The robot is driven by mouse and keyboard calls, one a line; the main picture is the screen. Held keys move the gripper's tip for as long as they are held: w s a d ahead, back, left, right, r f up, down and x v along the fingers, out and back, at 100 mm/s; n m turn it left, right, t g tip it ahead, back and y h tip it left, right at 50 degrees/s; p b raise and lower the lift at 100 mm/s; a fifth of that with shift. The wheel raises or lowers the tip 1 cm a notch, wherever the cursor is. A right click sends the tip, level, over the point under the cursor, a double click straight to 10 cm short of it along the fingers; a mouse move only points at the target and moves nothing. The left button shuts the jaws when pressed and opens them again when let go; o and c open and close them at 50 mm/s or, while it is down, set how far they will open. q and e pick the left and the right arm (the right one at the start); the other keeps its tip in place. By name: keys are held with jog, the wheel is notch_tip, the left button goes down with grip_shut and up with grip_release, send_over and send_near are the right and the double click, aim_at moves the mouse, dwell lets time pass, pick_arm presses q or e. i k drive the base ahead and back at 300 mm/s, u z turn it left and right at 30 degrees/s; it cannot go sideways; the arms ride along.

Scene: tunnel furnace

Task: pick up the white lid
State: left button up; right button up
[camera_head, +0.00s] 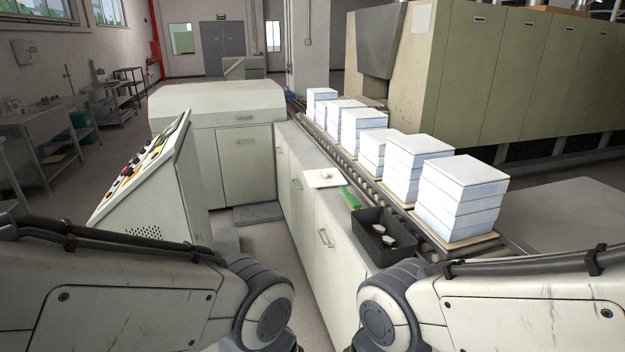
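Stacks of white boxes stand on thin boards along the roller conveyor (430,248). The nearest stack (461,208) has a flat white lid-like slab (466,168) on top. The stack behind it (403,184) also has a flat white top (418,146). A flat white plate (324,178) with a small object on it lies on the counter to the left of the conveyor. I cannot tell for sure which of these is the white lid. My two arms show at the lower left and lower right, but neither gripper is in view.
A black tray (384,238) with small pale pieces and a green item (350,198) sit on the cabinet top. A slanted control panel (146,172) stands at left. The beige furnace (500,75) is behind the conveyor. The floor between panel and cabinets is partly open.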

aim_at(326, 177)
jog(key=u, duration=0.55)
jog(key=k, duration=0.65)
jog(key=u, duration=0.7)
jog(key=i, duration=1.4)
jog(key=z, duration=0.25)
jog(key=i, duration=1.7)
jog(key=z, duration=1.4)
jog(key=i, duration=1.05)
jog(key=z, duration=1.25)
jog(key=i, duration=0.25)
jog(key=z, duration=0.05)
